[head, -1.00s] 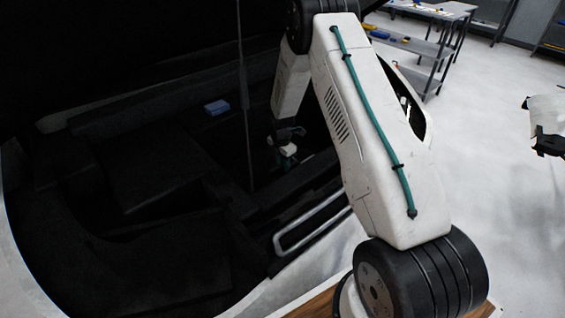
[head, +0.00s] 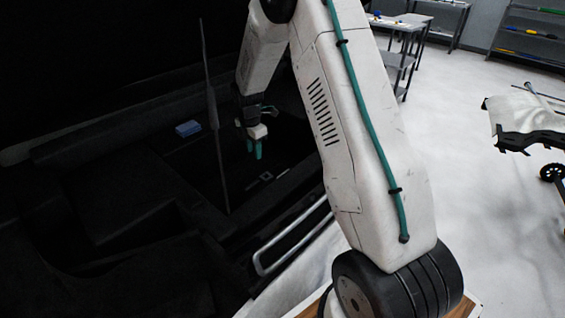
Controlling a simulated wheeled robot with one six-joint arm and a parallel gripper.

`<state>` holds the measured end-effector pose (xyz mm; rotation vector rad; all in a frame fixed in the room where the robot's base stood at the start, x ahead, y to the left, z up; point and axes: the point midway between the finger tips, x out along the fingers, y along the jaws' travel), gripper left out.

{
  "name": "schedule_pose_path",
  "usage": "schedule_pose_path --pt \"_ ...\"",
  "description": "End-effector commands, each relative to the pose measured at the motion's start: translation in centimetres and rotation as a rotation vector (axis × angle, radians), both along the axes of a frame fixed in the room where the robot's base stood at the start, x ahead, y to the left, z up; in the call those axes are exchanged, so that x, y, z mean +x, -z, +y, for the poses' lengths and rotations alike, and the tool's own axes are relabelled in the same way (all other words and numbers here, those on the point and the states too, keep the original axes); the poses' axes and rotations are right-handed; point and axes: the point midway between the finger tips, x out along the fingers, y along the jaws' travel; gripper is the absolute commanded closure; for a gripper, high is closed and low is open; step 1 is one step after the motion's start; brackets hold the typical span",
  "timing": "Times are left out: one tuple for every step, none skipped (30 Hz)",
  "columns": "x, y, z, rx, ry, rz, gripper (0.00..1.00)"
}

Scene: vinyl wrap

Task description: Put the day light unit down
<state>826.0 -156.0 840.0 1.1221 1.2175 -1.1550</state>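My gripper (head: 255,149) hangs from my arm inside the dark car-like interior, with its teal fingertips pointing down. The fingertips look close together, but they are too small and dark to tell whether they are open or shut. I make out nothing held between them. A small pale-edged object (head: 266,176) lies just below and right of the fingertips, apart from them in the picture. I cannot tell whether it is the day light unit; no other thing is clearly that unit.
A blue block (head: 188,128) rests on a dark ledge left of my gripper. A thin dark upright pole (head: 212,110) stands between them. A silver rail (head: 290,238) runs along the near edge. A cart with a pale cover (head: 528,115) stands right, with open floor (head: 470,200) around it.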

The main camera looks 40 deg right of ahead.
Motion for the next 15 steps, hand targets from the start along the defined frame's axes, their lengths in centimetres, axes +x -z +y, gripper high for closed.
schedule_pose_path --pt "-0.7 -2.6 0.7 -0.001 0.052 -0.014 0.64" --pt "-1.3 -4.1 1.1 -0.001 0.092 -0.02 0.64" --pt "-2.3 -6.2 1.8 0.001 0.152 -0.026 0.64" --pt "-3.2 -7.7 2.3 0.002 0.2 -0.031 0.64" --pt "-4.1 -9.2 2.8 0.004 0.248 -0.036 0.64" --pt "-5.4 -11.1 3.4 0.007 0.313 -0.042 0.64" --pt "-6.4 -12.4 3.9 0.008 0.36 -0.046 0.64" --pt "-7.4 -13.7 4.4 0.01 0.407 -0.05 0.64" --pt "-8.9 -15.3 5.0 0.014 0.469 -0.056 0.64" --pt "-10.0 -16.4 5.4 0.017 0.518 -0.059 0.64" --pt "-11.1 -17.5 5.9 0.019 0.566 -0.065 0.64" --pt "-12.7 -18.9 6.5 0.023 0.63 -0.069 0.64" --pt "-14.0 -19.8 6.9 0.027 0.676 -0.073 0.64" --pt "-15.2 -20.7 7.3 0.031 0.723 -0.077 0.64" --pt "-16.9 -21.8 7.8 0.035 0.786 -0.082 0.64"
